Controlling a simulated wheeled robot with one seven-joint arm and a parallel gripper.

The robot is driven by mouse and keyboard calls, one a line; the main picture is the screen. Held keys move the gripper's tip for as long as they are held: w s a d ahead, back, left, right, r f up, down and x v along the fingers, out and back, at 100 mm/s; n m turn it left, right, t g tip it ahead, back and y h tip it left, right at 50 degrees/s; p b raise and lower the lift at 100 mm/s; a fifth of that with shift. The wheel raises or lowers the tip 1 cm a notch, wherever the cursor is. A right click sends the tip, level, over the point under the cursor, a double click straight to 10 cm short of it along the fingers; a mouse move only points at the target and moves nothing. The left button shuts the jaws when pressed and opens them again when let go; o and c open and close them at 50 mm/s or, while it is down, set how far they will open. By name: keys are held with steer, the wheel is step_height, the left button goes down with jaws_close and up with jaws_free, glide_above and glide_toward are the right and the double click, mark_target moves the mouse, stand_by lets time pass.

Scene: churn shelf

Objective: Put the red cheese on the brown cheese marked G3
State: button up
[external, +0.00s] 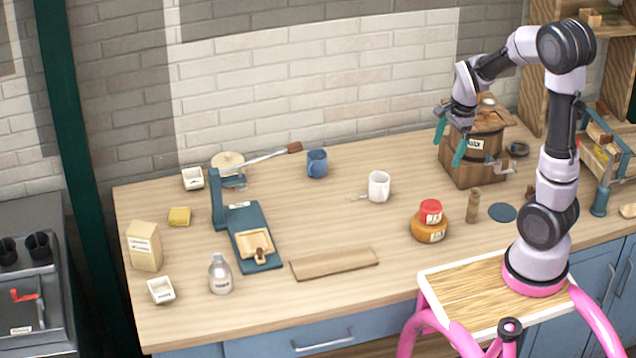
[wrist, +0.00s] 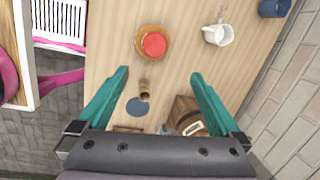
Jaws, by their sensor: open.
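The red cheese (external: 430,211) rests on top of a wider brown cheese (external: 429,232) on the table, right of the middle. Both carry pale labels, too small to read surely. In the wrist view the red cheese (wrist: 154,44) sits within the outline of the brown cheese (wrist: 139,52). My gripper (external: 451,147) is open and empty, raised in front of the wooden churn. In the wrist view my gripper's teal fingers (wrist: 158,82) are spread wide, and the cheeses lie beyond them.
The wooden churn (external: 463,160) stands below my gripper. A brown cork-like piece (external: 473,207) and a blue disc (external: 503,212) lie right of the cheeses. A white mug (external: 379,186), a blue mug (external: 317,163) and a wooden board (external: 335,264) are to the left.

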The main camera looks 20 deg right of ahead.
steer(key=s+d+r+n+t, duration=0.3)
steer(key=s+r+n, duration=0.2)
steer(key=r, duration=0.3)
steer(key=s+d+r+n+t, duration=0.3)
steer(key=s+r+n, duration=0.3)
steer(key=r+n, duration=0.1)
steer(key=shift+s+d+r, duration=0.2)
steer(key=shift+r, duration=0.7)
